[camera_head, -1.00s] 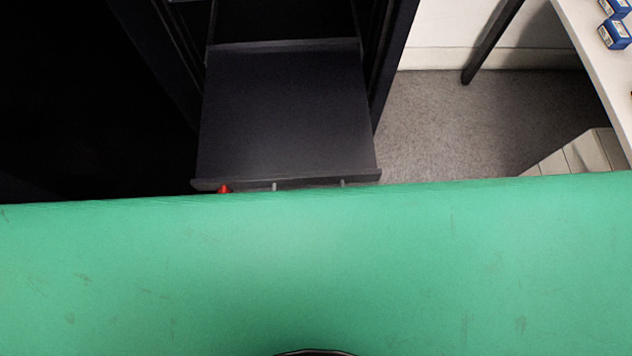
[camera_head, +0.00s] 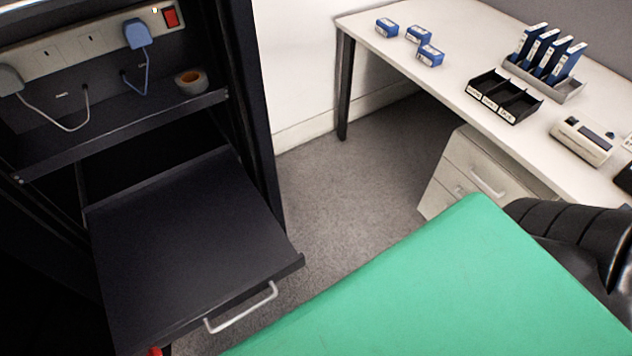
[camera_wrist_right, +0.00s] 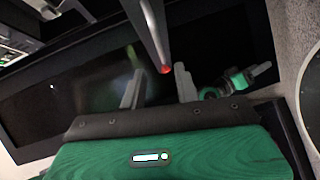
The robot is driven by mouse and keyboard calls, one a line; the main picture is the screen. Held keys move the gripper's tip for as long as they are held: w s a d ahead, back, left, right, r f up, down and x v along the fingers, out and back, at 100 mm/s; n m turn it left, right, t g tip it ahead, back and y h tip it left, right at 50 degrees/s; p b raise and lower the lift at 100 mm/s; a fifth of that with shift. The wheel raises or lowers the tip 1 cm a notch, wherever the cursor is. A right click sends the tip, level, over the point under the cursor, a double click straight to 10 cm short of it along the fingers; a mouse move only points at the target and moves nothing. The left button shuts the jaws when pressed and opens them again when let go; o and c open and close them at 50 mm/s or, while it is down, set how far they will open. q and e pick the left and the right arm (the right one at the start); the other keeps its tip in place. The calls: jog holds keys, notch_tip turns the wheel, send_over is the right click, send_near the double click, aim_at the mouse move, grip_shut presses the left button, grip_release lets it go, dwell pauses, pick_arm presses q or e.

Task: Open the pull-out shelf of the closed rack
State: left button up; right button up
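The dark rack (camera_head: 245,100) stands at the left in the head view, its front open. Its pull-out shelf (camera_head: 190,240) sticks out well beyond the rack, flat and empty. A silver handle (camera_head: 242,308) is on the shelf's front edge, with no gripper at it. A red part (camera_head: 155,352) shows at the front left corner, cut by the picture edge. In the right wrist view my right gripper (camera_wrist_right: 158,90) has its two grey fingers apart, with nothing held between them. A grey bar (camera_wrist_right: 152,30) with a red end lies beyond the fingertips. I do not see my left gripper.
Above the shelf a fixed ledge holds a tape roll (camera_head: 191,80) below a power strip (camera_head: 85,42). A white desk (camera_head: 440,85) with blue boxes (camera_head: 430,54) and a black tray (camera_head: 503,97) stands right. Grey floor (camera_head: 350,185) lies clear between rack and desk.

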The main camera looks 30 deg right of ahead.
pick_arm(q)
jog(key=shift+w+d+r, duration=0.1)
jog(key=shift+w+r, duration=0.15)
jog(key=shift+r, duration=0.2)
jog(key=shift+w+d+r, duration=0.1)
jog(key=shift+w+r, duration=0.1)
jog(key=shift+r, duration=0.25)
pick_arm(e)
jog(key=shift+v, duration=2.1)
jog(key=shift+f, duration=0.1)
